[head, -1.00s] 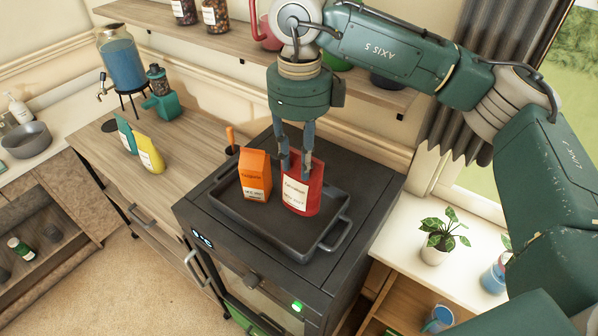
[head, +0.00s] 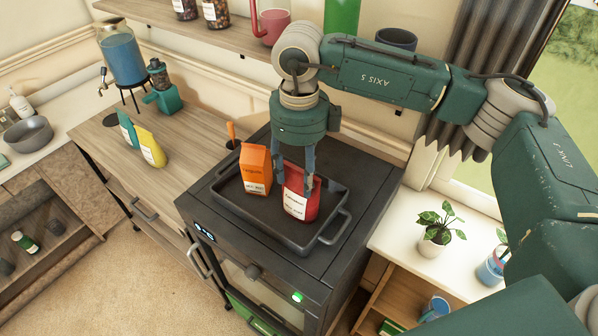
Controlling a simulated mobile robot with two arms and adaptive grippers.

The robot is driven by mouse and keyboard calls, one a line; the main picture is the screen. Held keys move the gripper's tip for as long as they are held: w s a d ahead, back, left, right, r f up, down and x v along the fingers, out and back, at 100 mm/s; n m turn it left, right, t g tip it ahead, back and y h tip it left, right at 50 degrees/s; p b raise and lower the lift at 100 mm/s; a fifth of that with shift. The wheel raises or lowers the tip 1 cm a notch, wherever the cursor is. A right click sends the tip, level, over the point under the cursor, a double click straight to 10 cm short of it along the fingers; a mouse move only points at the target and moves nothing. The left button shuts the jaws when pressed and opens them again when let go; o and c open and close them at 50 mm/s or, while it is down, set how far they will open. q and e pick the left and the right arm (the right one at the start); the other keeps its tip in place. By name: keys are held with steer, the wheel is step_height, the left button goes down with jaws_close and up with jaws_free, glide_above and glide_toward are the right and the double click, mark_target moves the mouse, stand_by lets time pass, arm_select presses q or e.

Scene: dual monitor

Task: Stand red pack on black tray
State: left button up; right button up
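The red pack (head: 296,204) with a white label is upright over the right half of the black tray (head: 292,241), its lower end at the tray floor. I cannot tell if it bears on the floor. My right gripper (head: 294,180) points down from above, its fingers on either side of the pack's upper part, and looks shut on it. One finger covers part of the pack's front. The black tray, with raised rims and a handle, lies on top of a dark oven. My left gripper is not in view.
An orange carton (head: 256,170) stands in the tray, left of the red pack. Yellow (head: 151,149) and teal (head: 126,130) packs stand on the wooden counter to the left. A shelf (head: 230,38) with jars runs above. A potted plant (head: 434,230) stands on the right.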

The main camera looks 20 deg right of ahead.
steer(key=shift+r+b, duration=0.35)
steer(key=shift+r, duration=0.2)
arm_select(q)
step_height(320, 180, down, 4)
steer(key=b, duration=0.3)
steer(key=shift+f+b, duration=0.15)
steer(key=shift+b, duration=0.15)
arm_select(e)
step_height(320, 180, up, 11)
steer(key=shift+r, duration=0.1)
